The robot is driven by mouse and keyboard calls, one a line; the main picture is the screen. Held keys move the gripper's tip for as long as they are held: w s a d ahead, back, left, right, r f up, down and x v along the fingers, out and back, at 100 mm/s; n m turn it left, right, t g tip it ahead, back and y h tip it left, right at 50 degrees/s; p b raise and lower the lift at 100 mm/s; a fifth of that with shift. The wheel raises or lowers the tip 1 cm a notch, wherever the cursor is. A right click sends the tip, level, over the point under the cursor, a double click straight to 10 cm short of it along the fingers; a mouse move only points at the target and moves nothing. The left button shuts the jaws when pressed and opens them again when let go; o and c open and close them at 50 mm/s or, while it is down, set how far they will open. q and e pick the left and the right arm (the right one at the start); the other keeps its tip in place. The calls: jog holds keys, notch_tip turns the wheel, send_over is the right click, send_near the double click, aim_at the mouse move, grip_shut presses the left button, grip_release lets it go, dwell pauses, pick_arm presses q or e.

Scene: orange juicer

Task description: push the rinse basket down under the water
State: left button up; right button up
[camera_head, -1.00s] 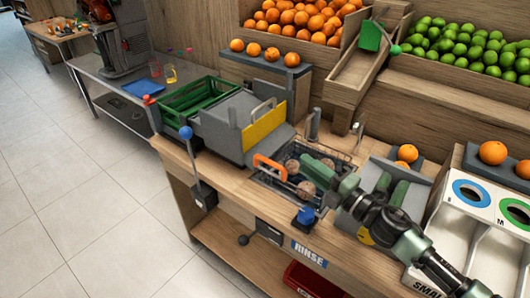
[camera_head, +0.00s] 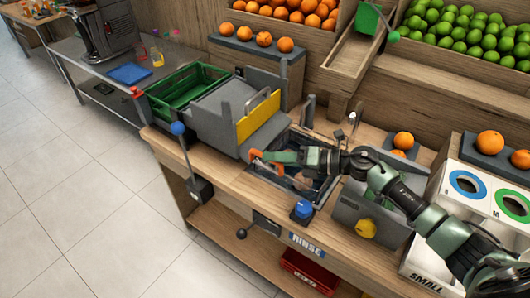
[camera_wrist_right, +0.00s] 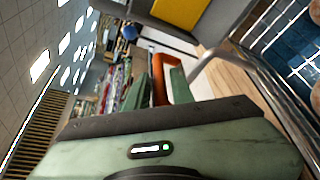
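The rinse basket has an orange handle (camera_head: 259,162) at its left end and sits in the rinse tank (camera_head: 318,190) in the counter. My right gripper (camera_head: 268,157) reaches across the basket to this handle and hides much of the basket's inside. In the right wrist view, the orange handle (camera_wrist_right: 158,78) lies between the two green fingers (camera_wrist_right: 158,95), which sit close on either side of it. Blue water (camera_wrist_right: 285,40) with round fruit behind wire shows at the right of that view. My left gripper is not in view.
A grey machine with a yellow panel (camera_head: 258,115) stands close behind the handle. A tap (camera_head: 308,110) is at the tank's back. A blue knob (camera_head: 303,209) is at the counter's front edge. A grey bin (camera_head: 365,210) stands right of the tank.

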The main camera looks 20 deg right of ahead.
jog(key=shift+x, duration=1.45)
jog(key=shift+d, duration=0.1)
grip_shut()
jog(key=shift+f, duration=0.15)
